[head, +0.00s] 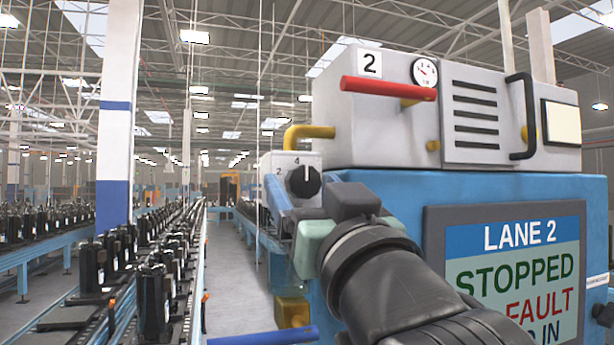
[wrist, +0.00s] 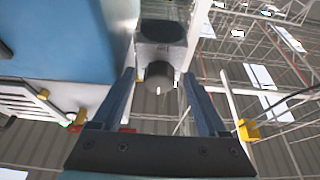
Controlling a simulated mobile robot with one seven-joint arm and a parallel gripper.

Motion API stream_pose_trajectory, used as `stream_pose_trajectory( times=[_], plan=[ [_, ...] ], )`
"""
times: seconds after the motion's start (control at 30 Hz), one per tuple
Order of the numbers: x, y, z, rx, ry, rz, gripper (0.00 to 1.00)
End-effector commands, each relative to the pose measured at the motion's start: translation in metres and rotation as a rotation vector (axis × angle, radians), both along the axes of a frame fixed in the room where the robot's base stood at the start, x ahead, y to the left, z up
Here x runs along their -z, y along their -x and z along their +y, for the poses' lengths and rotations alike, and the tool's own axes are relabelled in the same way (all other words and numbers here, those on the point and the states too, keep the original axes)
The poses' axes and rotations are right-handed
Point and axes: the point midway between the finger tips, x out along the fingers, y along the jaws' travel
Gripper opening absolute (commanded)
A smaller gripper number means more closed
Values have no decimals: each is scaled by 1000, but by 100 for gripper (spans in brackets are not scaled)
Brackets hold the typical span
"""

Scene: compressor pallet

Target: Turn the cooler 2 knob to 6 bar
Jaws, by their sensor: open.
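The dark round knob (head: 304,181) sits on a light grey box (head: 283,160) at the left side of the cooler marked 2. In the wrist view the knob (wrist: 159,73) appears between the two blue fingers (wrist: 158,80), which are apart and empty. I cannot tell whether either finger touches it.
The cooler housing (head: 480,150) carries a red bar (head: 389,89), a gauge (head: 425,71) and a black handle (head: 521,115). A yellow pipe (head: 308,133) rises behind the knob box. A LANE 2 screen (head: 512,265) reads STOPPED, FAULT. Conveyors with black parts (head: 153,295) run at the left.

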Motion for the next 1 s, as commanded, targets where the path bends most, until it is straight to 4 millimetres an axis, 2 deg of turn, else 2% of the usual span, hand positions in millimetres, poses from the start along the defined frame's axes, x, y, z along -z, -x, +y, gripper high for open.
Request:
stream_pose_trajectory(
  times=[0.2,0.63,1.0],
  plan=[
    [0,0,0,0,0,0,76],
    [0,0,0,0,-1,0,0],
    [-1,1,1,-2,-46,14,0]
  ],
)
